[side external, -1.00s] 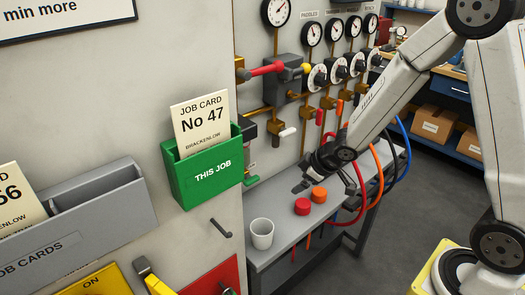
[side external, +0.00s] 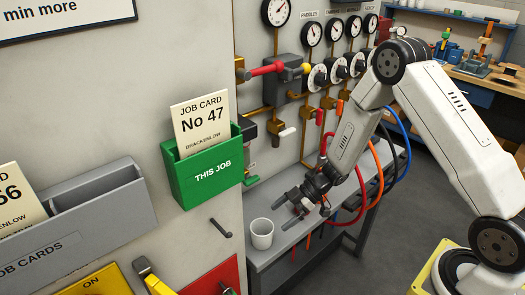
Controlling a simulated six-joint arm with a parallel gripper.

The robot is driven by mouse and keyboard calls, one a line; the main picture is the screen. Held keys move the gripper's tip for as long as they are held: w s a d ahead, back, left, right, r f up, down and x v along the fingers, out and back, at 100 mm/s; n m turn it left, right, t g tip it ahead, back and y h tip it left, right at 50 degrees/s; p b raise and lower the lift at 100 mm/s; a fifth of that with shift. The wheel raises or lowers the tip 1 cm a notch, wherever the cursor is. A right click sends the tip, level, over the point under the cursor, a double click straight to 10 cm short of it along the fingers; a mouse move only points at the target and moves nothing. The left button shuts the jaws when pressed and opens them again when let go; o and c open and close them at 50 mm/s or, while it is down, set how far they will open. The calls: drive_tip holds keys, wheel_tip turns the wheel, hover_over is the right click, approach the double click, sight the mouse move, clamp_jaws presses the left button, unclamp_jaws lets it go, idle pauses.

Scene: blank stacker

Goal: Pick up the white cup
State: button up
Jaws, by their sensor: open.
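The white cup (side external: 262,234) stands upright near the front left end of the grey bench. My gripper (side external: 283,213) is to the right of the cup and a little above the bench. Its two dark fingers are spread apart and point left towards the cup. The fingers look apart from the cup, with nothing visible between them.
The grey bench (side external: 268,257) runs back along a wall of gauges, valves and a red-handled lever (side external: 267,70). Coloured hoses (side external: 378,172) hang at its right side. A green job card holder (side external: 203,167) is on the panel left of the cup.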

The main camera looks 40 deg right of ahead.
sight(253, 238)
drive_tip(key=shift+x, duration=1.3)
drive_tip(key=shift+x, duration=2.6)
drive_tip(key=c, duration=0.9)
